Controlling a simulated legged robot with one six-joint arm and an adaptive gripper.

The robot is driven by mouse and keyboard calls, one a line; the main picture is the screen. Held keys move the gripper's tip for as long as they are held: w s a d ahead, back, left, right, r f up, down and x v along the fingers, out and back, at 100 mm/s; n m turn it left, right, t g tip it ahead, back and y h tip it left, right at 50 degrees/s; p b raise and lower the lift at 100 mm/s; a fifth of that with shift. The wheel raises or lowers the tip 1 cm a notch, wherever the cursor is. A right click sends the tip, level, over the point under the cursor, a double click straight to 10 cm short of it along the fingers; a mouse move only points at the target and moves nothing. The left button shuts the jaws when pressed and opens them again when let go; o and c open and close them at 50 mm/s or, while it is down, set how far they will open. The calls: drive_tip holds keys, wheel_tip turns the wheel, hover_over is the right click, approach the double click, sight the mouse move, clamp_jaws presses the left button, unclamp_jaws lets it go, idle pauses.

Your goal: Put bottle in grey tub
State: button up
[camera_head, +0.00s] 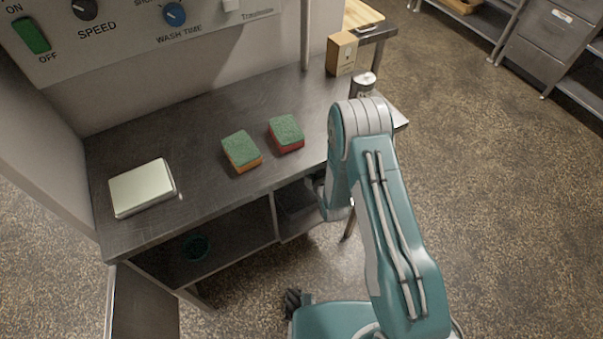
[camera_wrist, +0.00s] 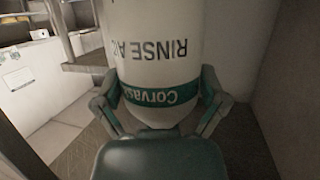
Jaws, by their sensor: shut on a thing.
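The bottle (camera_wrist: 158,60) is white with a green band, and "RINSE AID" reads upside down on it in the wrist view. My gripper (camera_wrist: 160,103) is shut on it, one finger on each side. The top and bottom ends of the bottle are out of sight. In the head view my teal arm reaches to the table's front edge, and the gripper and bottle are mostly hidden there. A grey shape (camera_head: 298,208) shows under the tabletop beside the arm; I cannot tell whether it is the grey tub.
The metal table (camera_head: 215,195) holds an orange-and-green sponge (camera_head: 241,151), a red-and-green sponge (camera_head: 286,133), a pale flat box (camera_head: 142,188) and a cardboard box (camera_head: 341,53). A small metal container (camera_head: 363,85) stands at its right end. Floor is open at right.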

drive_tip(key=shift+w+d+f, duration=0.1)
drive_tip(key=shift+w, duration=0.15)
drive_tip(key=f, duration=0.5)
drive_tip(key=shift+d+f, duration=0.2)
drive_tip(key=shift+d, duration=0.15)
drive_tip(key=shift+a+f, duration=0.25)
drive_tip(key=shift+f, duration=0.05)
wheel_tip(320, 180, down, 3)
drive_tip(key=shift+f, duration=0.15)
drive_tip(key=shift+d+f, duration=0.2)
drive_tip(key=shift+d, duration=0.1)
drive_tip(key=shift+a+f, duration=0.1)
drive_tip(key=shift+a, duration=0.05)
drive_tip(key=o, duration=1)
drive_tip(key=shift+a, duration=0.15)
drive_tip(key=shift+c, duration=0.2)
